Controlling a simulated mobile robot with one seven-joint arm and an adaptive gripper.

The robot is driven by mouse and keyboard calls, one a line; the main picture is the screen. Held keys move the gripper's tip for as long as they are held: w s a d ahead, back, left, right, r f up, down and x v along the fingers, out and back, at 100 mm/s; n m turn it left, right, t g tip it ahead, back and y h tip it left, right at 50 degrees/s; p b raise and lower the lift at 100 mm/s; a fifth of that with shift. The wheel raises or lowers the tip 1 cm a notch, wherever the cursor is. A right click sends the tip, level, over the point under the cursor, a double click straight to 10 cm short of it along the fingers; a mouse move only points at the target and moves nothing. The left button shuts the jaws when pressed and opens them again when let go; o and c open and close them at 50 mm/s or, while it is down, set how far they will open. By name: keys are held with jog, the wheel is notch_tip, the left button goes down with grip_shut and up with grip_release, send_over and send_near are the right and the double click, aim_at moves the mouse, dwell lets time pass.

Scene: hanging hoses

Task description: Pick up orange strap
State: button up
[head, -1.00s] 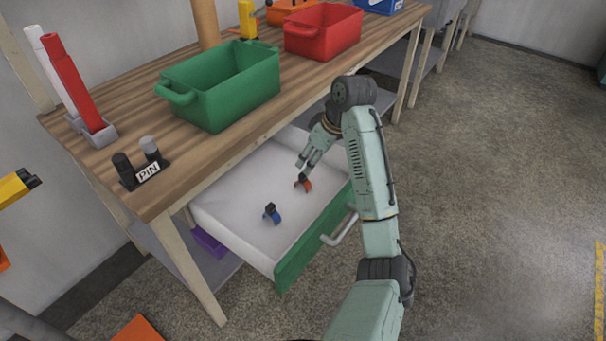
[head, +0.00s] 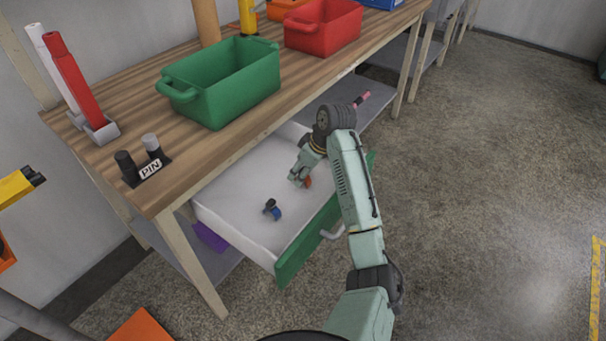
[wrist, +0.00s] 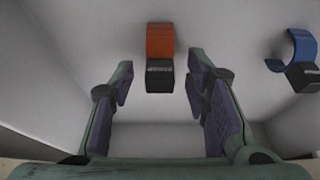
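The orange strap (wrist: 160,42) lies on the white floor of the open drawer (head: 239,178), with a black block at its near end. In the wrist view it sits between and just beyond the fingertips of my gripper (wrist: 158,88). The fingers are spread wide and hold nothing. In the head view my gripper (head: 299,181) is down in the drawer and hides most of the orange strap (head: 308,182). A blue strap (head: 272,209) with a black block lies apart from it; it also shows at the right of the wrist view (wrist: 300,52).
The drawer's white walls and green front (head: 296,257) surround the straps. The wooden tabletop (head: 150,95) is above, with a green bin (head: 228,88), a red bin (head: 325,28) and a PIN holder (head: 150,170). The drawer floor around the blue strap is clear.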

jog(key=c, duration=1)
jog(key=shift+r, duration=0.15)
grip_shut()
jog(key=shift+r, duration=0.55)
notch_tip(320, 180, up, 2)
jog(key=shift+r+b, duration=0.2)
jog(key=shift+b, duration=0.4)
jog(key=s+a+r, duration=0.1)
jog(key=s+a, duration=0.1)
jog(key=s, duration=1.4)
jog(key=shift+a+r, duration=0.15)
jog(key=shift+a, duration=0.05)
jog(key=shift+w, duration=0.1)
jog(key=shift+o, duration=1.8)
grip_release()
grip_shut()
